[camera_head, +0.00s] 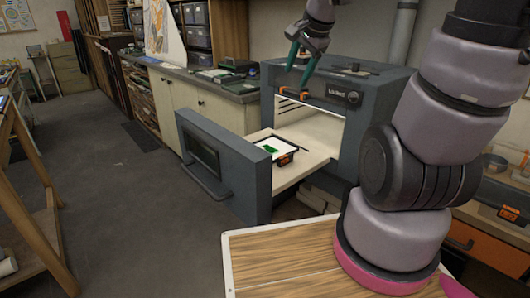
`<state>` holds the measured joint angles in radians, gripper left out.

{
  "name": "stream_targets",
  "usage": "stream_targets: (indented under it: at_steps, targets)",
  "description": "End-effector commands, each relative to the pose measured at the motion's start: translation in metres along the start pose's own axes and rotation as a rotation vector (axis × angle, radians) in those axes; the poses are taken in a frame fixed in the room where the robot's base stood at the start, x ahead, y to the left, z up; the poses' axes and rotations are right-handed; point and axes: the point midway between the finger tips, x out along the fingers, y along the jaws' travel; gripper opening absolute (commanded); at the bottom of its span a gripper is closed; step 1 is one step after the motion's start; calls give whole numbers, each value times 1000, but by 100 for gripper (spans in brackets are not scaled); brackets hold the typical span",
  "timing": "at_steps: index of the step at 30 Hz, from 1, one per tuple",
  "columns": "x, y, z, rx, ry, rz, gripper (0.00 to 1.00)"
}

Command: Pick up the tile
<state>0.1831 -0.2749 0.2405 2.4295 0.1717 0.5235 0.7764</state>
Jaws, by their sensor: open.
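The tile (283,147) looks white with a green patch. It lies flat in a small dark tray (291,160) with orange parts, on the pale pulled-out shelf (305,166) of a grey kiln. My gripper (299,77) has green fingers. It is open and empty, pointing down, higher in the picture than the tile and in front of the kiln's top in the picture. It is apart from the tile. The tile's far edge is hard to make out.
The kiln (354,112) stands open, its thick grey door panel (222,170) at the shelf's left end. A counter (205,78) with small items runs behind. A wooden easel (30,190) is at left. Clear floor lies between.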

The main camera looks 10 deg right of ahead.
Motion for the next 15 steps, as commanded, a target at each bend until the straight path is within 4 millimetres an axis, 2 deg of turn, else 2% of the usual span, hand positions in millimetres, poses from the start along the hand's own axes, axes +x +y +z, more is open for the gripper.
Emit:
stream_targets:
  at_steps: [1, 6, 12, 15]
  targets:
    - [25, -2, -4, 99, -12, 18, 62]
    - [98, -10, -8, 467, -43, 38, 62]
    - [180, -8, -5, 934, -95, 62, 62]
    - [213, -5, -1, 1162, -123, 74, 62]
